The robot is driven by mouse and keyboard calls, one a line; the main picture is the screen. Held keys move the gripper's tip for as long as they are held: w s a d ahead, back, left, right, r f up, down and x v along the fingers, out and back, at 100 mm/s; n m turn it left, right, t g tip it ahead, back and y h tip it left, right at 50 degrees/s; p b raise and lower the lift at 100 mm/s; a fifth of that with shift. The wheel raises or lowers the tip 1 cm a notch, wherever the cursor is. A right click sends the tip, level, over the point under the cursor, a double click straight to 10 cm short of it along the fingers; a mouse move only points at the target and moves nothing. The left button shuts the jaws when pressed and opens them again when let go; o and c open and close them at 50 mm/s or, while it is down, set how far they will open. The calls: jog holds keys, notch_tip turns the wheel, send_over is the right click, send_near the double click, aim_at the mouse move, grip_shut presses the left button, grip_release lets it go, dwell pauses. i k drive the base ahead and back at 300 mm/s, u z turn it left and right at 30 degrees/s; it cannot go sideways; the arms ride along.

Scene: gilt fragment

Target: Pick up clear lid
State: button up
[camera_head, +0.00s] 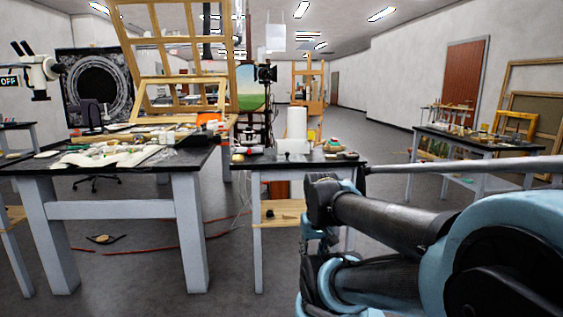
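I cannot make out a clear lid in this view. Small items crowd the near-left table (122,208) and the middle table (262,167), too small to tell one by one. Some on the left table look pale or see-through, but none is plainly a lid. My arm, blue and dark grey, reaches in from the right and folds down in front of the middle table's right side. I cannot see its gripper fingers.
A white roll (297,124) stands upright on the middle table. A third table (478,140) with items is at the right. A wooden easel (307,95) stands behind. A red cable (160,250) lies on the floor. Open floor shows between the middle and right tables.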

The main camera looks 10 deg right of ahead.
aim_at(287, 157)
jog(key=i, duration=0.95)
jog(key=z, duration=0.05)
